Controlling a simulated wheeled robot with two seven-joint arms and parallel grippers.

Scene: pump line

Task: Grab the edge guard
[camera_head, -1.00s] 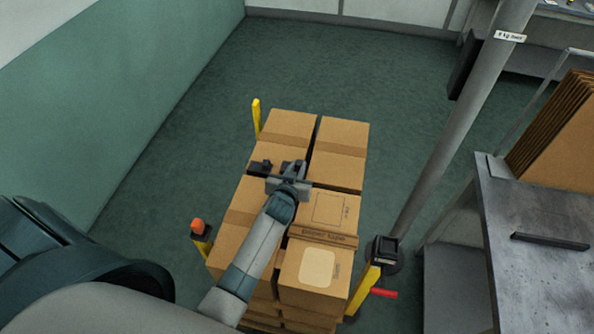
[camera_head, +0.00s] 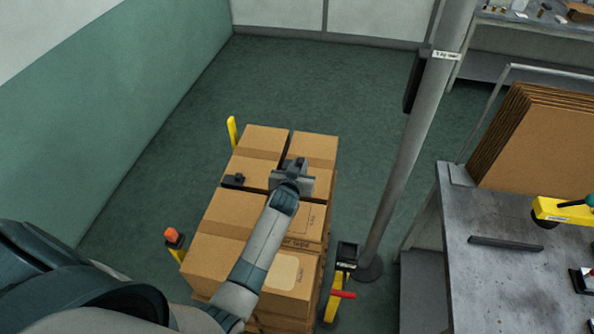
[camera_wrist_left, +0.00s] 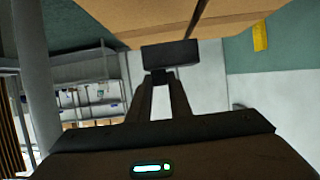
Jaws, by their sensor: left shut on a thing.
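My left gripper (camera_head: 297,165) is over the stacked cartons, near the gap where the box tops meet. In the left wrist view its two fingers are shut on a small dark grey block (camera_wrist_left: 170,55), which looks like the edge guard. The block is close to the cardboard; whether it touches is unclear. In the head view the gripper and wrist mostly hide it. A similar small black piece (camera_head: 234,180) sits on the left part of the stack, apart from the gripper. My right gripper is out of view.
The carton stack (camera_head: 222,216) has yellow posts (camera_head: 232,132) around it. A grey pole (camera_head: 408,150) stands to its right. Farther right, a grey table (camera_head: 500,285) holds a dark bar (camera_head: 505,243), a yellow tool (camera_head: 565,210) and upright cardboard sheets (camera_head: 535,140). Floor behind the stack is clear.

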